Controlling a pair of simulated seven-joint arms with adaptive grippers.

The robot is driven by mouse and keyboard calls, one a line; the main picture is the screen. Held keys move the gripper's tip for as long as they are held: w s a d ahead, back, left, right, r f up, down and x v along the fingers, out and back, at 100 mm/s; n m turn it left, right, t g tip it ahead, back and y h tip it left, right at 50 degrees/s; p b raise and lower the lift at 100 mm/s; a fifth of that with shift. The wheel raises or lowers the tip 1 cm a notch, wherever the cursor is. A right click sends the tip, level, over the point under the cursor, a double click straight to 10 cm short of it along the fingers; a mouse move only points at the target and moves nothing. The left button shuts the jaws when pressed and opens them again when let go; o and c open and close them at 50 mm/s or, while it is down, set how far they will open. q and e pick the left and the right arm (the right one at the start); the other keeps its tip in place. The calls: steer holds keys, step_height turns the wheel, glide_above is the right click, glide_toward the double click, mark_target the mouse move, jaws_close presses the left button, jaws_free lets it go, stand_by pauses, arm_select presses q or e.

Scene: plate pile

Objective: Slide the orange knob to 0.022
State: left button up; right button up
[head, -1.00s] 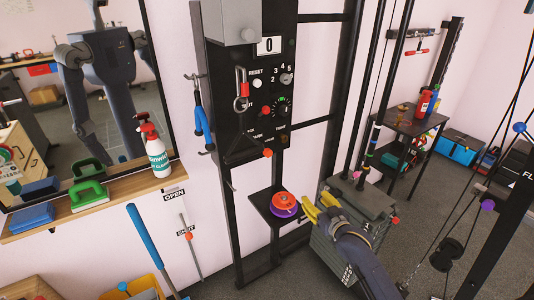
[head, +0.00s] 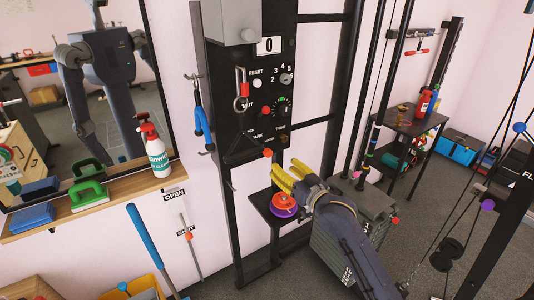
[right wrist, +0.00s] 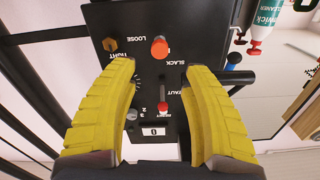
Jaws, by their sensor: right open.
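An orange knob (head: 267,153) sticks out from the lower part of the black panel (head: 238,112) in the head view. It also shows in the right wrist view (right wrist: 159,47), beyond my fingertips and roughly between their lines, near the words SLACK and LOOSE. My right gripper (head: 286,173) is open and empty, with yellow fingers pointing up toward the panel. It is below and to the right of the knob, apart from it. Another small orange-red knob (head: 188,236) sits on a rod beside the OPEN and SHUT labels. My left gripper is not in view.
A small shelf (head: 262,207) holds orange and purple discs (head: 284,204) below my right gripper. A red clip (head: 241,82) and a dial (head: 287,79) are on the panel. A wooden ledge (head: 110,197) with a spray bottle (head: 155,150) stands at left.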

mark_target(269, 155)
steer(key=x, duration=1.1)
steer(key=shift+c, duration=0.2)
jaws_close()
